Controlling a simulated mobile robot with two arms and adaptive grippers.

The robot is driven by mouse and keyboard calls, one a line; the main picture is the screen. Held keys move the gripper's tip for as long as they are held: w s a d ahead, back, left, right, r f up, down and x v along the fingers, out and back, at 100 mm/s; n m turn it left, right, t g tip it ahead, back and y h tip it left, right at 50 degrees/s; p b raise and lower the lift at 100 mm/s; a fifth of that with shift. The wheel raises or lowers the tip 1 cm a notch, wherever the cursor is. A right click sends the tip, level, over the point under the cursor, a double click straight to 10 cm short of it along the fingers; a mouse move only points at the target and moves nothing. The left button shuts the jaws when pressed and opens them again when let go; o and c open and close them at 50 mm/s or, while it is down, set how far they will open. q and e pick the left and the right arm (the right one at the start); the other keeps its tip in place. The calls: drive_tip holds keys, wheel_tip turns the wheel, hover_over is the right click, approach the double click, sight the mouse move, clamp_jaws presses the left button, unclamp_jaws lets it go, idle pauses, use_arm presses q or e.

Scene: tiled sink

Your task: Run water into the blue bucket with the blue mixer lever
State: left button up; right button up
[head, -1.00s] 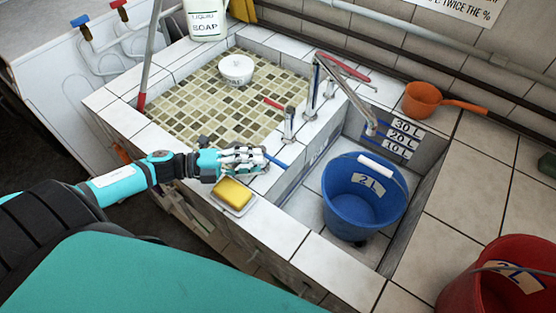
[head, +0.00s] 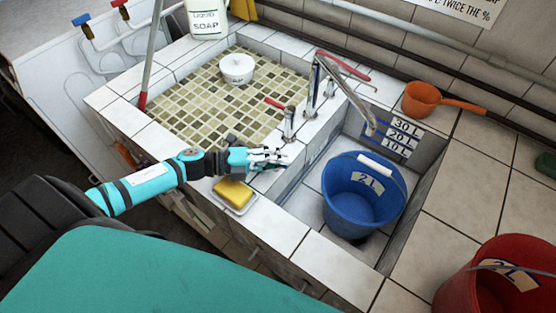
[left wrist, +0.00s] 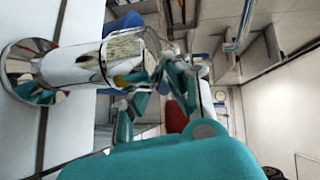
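The blue bucket (head: 362,205), marked 2 L, stands upright in the right-hand basin, below the long spout (head: 345,88); I see no water stream. My left gripper (head: 284,158) is over the tiled divider at the bucket's left. It hides the blue mixer lever in the head view. In the left wrist view a chrome mixer body (left wrist: 75,66) stands close to the left of the gripper's fingers (left wrist: 160,72). Whether they touch or hold the lever is unclear. A red-handled tap (head: 289,122) is just behind. My right gripper is not in view.
A yellow sponge (head: 233,190) lies in a dish on the front ledge. A white bowl (head: 237,69) is in the mosaic basin. An orange dipper (head: 422,98) and a red bucket (head: 470,294) are at the right. Bare tiles (head: 470,185) lie between them.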

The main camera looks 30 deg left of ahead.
use_arm(q)
drive_tip(key=shift+f, duration=0.1)
clamp_jaws()
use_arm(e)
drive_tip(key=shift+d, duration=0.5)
use_arm(q)
drive_tip(key=shift+s+a+f+m+g+h+b, duration=0.15)
drive_tip(key=shift+s+f+m+g+h+b, duration=0.2)
drive_tip(key=shift+m+g+h+b, duration=0.65)
drive_tip(key=shift+s+r+y+b, duration=0.15)
drive_tip(key=shift+y+b, duration=0.15)
drive_tip(key=shift+b, duration=0.2)
drive_tip(key=shift+s+r, duration=0.1)
drive_tip(key=shift+r, duration=0.05)
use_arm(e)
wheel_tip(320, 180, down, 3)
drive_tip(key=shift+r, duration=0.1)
use_arm(q)
drive_tip(key=o, duration=0.6)
unclamp_jaws()
drive_tip(key=shift+o, duration=0.2)
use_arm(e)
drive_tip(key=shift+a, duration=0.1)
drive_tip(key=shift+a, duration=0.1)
